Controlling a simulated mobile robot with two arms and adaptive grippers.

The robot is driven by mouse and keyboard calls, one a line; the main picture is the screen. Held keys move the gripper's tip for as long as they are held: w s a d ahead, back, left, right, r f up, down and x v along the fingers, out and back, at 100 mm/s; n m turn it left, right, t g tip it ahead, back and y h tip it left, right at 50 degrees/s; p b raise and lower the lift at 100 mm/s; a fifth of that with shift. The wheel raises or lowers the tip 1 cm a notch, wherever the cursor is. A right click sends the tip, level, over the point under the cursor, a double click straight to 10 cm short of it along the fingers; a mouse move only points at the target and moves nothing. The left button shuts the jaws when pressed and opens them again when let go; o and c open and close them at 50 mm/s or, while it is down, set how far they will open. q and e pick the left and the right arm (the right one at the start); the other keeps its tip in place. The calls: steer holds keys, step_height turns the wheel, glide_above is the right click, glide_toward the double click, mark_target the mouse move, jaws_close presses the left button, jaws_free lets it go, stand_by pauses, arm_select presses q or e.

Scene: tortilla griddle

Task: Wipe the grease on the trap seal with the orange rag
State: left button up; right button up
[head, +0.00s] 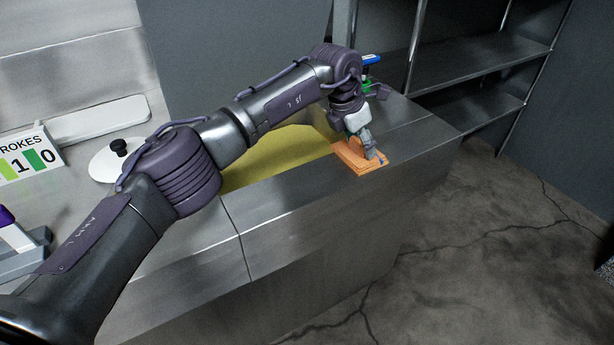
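The orange rag (349,155) is a flat, layered, folded cloth at the right end of the yellow-green surface, on the steel counter near its front edge. My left gripper (372,152) points down onto the rag, its fingertips touching the rag's right part. The fingers are small and close together here, and whether they pinch the cloth is unclear. A small blue spot shows beside the fingertips. I cannot make out any grease or pick out the trap seal for certain; the gripper and rag hide what is under them. My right gripper is not in view.
A yellow-green flat surface (275,155) lies behind my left arm. A white round lid with a black knob (119,148) and a number sign (28,160) stand at the left. A blue-and-green item (371,60) is behind the gripper. Empty shelves (480,62) stand at the back right.

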arm_select(q)
steer(key=shift+a, duration=0.1)
jaws_close()
steer(key=shift+w+r+p, duration=0.1)
steer(key=shift+r+p, duration=0.4)
steer(key=shift+r, duration=0.15)
steer(key=shift+r+p, duration=1)
steer(key=shift+r, duration=0.75)
